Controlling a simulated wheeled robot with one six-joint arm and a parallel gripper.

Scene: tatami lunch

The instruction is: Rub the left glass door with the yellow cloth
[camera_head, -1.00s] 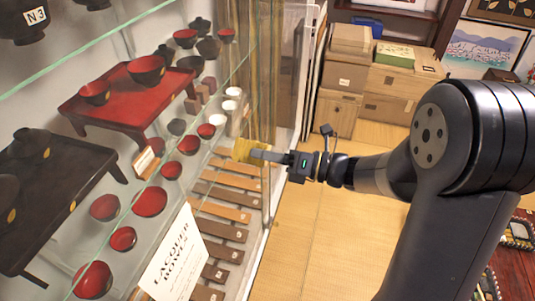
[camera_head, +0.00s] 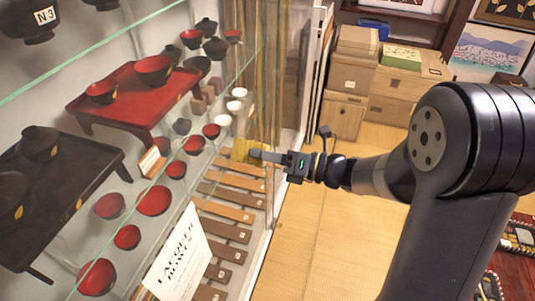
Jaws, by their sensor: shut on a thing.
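The yellow cloth (camera_head: 241,151) is in my gripper (camera_head: 256,154), a small folded patch at the fingertips. My gripper is shut on it and reaches in from the right, level with the lower shelf of the display case. The glass of the case (camera_head: 217,160) is clear, so its surface is hard to make out. I cannot tell for sure whether the cloth touches the glass. My fingers hide part of the cloth.
Behind the glass are a red tray table (camera_head: 120,98), a black tray table (camera_head: 50,185), several lacquer bowls and a white sign (camera_head: 180,255). Wooden boxes (camera_head: 345,80) are stacked at the back. The tatami floor (camera_head: 320,240) right of the case is clear.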

